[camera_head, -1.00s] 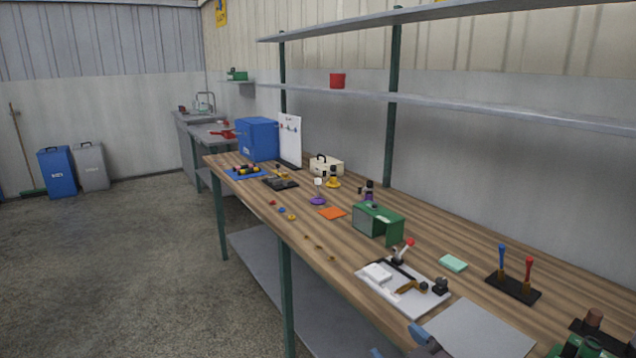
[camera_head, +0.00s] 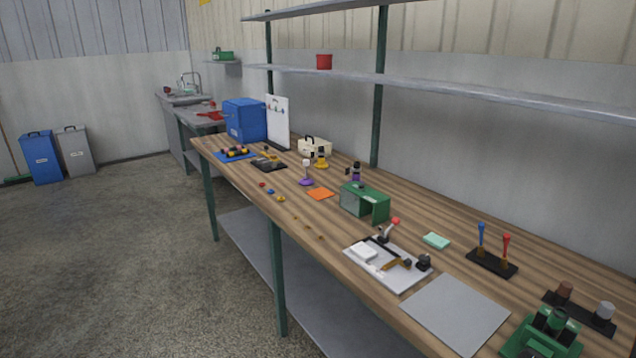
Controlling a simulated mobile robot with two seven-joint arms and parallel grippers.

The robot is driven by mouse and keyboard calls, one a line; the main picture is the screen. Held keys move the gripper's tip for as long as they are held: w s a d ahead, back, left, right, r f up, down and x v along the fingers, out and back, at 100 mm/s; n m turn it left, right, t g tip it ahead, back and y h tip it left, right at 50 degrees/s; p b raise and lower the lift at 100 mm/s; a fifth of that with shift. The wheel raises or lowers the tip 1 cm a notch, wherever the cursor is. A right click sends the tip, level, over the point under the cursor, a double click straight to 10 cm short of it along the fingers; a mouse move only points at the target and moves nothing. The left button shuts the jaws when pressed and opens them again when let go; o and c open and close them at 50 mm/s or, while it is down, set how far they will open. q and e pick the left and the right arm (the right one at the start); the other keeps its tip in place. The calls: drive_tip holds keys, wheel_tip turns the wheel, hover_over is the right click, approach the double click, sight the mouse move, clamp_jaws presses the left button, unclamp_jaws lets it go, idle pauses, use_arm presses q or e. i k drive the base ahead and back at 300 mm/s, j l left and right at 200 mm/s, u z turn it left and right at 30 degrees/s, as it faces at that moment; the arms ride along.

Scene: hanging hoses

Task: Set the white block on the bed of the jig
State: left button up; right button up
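The jig appears to be the pale plate (camera_head: 414,277) near the front edge of the bench. It carries a clamp with a red-tipped handle (camera_head: 394,222), a brown part (camera_head: 397,264) and a black knob (camera_head: 424,262). A white block (camera_head: 363,250) shows on the left part of this plate. I cannot tell whether it is loose or part of the jig. A smaller white piece (camera_head: 306,163) shows above a purple base (camera_head: 306,182) farther back. Neither of my grippers is in view.
A grey sheet (camera_head: 455,313) lies right of the jig. A green housing (camera_head: 364,202) stands behind it, with a teal pad (camera_head: 436,241) and a black holder (camera_head: 492,262) to the right. A green device (camera_head: 543,337) stands at the lower right. A shelf (camera_head: 480,88) runs above the bench.

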sight(364, 252)
drive_tip(key=i+j+z, duration=0.1)
drive_tip(key=i+j, duration=0.15)
drive_tip(key=i+j+z, duration=0.25)
drive_tip(key=i+j, duration=0.2)
drive_tip(key=j, duration=0.3)
drive_tip(key=i+j+z, duration=0.15)
drive_tip(key=j, duration=0.2)
drive_tip(key=i, duration=0.05)
